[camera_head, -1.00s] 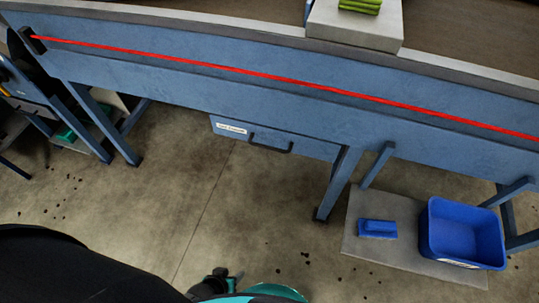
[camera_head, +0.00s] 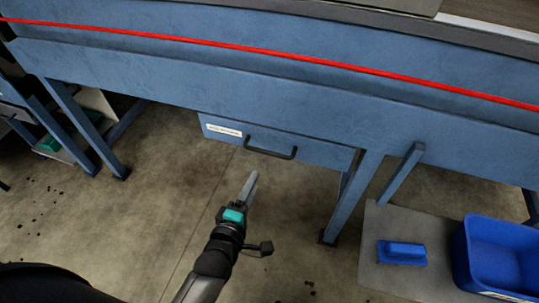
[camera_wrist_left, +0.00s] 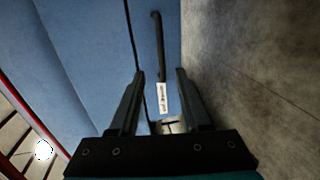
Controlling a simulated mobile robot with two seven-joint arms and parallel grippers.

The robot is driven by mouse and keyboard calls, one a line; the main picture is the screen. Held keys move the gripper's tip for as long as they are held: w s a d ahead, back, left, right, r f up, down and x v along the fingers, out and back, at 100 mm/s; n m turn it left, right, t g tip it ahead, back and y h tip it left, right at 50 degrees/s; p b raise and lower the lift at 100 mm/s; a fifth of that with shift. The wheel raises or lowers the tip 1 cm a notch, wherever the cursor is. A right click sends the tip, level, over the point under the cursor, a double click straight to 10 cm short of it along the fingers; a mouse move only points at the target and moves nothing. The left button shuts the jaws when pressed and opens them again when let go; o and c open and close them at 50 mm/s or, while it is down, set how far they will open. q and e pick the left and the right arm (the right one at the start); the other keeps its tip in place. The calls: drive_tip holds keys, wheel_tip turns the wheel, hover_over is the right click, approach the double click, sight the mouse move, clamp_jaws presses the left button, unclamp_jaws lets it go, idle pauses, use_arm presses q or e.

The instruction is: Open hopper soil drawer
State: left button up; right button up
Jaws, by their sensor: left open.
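The hopper soil drawer (camera_head: 312,149) is a blue panel under the blue machine body, with a white label (camera_head: 224,130) at its left and a black bar handle (camera_head: 270,152). It looks closed. My left gripper (camera_head: 250,184) is below and in front of the handle, apart from it. In the left wrist view my left gripper (camera_wrist_left: 160,76) has its two fingers spread, with the label and the black handle (camera_wrist_left: 158,45) showing between and beyond them. Nothing is between the fingers. My right gripper is not in view.
A red cord (camera_head: 270,53) runs along the machine's side. A blue leg (camera_head: 352,198) stands right of the drawer. A blue bin (camera_head: 497,262) and a blue brush-like block (camera_head: 402,252) sit on a grey mat (camera_head: 375,280). The concrete floor before the drawer is clear.

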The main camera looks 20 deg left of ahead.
sight(270, 152)
use_arm(q)
drive_tip(key=shift+b+x, duration=2.85)
drive_tip(key=shift+x, duration=4.1)
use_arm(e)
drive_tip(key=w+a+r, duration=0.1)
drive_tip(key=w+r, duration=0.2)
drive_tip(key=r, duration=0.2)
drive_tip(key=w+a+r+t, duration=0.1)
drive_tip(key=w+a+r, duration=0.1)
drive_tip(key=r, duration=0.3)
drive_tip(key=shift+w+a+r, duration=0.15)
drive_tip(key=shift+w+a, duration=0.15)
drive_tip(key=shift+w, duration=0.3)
use_arm(q)
clamp_jaws()
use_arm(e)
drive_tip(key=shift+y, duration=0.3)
